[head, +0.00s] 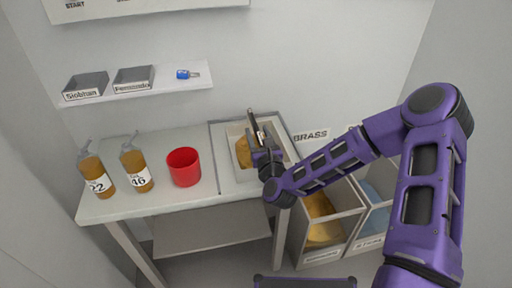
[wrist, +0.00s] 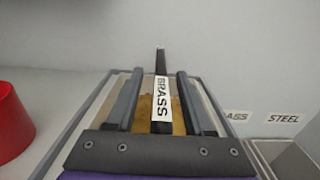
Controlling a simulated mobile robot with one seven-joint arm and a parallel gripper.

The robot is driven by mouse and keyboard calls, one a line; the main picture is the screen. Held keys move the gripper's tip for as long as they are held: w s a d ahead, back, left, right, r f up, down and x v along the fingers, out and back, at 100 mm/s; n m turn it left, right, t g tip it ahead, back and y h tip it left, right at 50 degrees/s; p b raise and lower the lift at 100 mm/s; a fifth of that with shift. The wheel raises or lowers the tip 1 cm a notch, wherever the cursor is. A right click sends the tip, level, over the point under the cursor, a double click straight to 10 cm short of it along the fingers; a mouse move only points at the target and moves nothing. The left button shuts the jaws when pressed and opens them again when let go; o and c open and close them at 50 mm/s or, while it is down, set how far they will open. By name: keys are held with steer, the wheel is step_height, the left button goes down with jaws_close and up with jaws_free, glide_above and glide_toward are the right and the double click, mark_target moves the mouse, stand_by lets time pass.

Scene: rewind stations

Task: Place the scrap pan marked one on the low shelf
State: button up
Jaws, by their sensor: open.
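A light-walled pan (head: 231,165) with brass-coloured scrap (head: 243,151) sits at the right end of the table, inside a grey-edged area. I see no mark "one". My gripper (head: 262,146) is over the pan. Its two fingers (wrist: 159,76) are open, one on each side of the bar, with gaps to it. Whether the bar is part of the pan I cannot tell. The low shelf (head: 205,230) is under the table and looks bare.
A red cup (head: 184,167) and two amber bottles, 22 (head: 98,174) and 46 (head: 137,169), stand left on the table (head: 190,205). Scrap bins (head: 325,222) stand on the floor at right. A wall shelf (head: 150,90) holds two trays and a blue item.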

jaws_close()
steer(key=shift+r, duration=0.1)
stand_by(1.3)
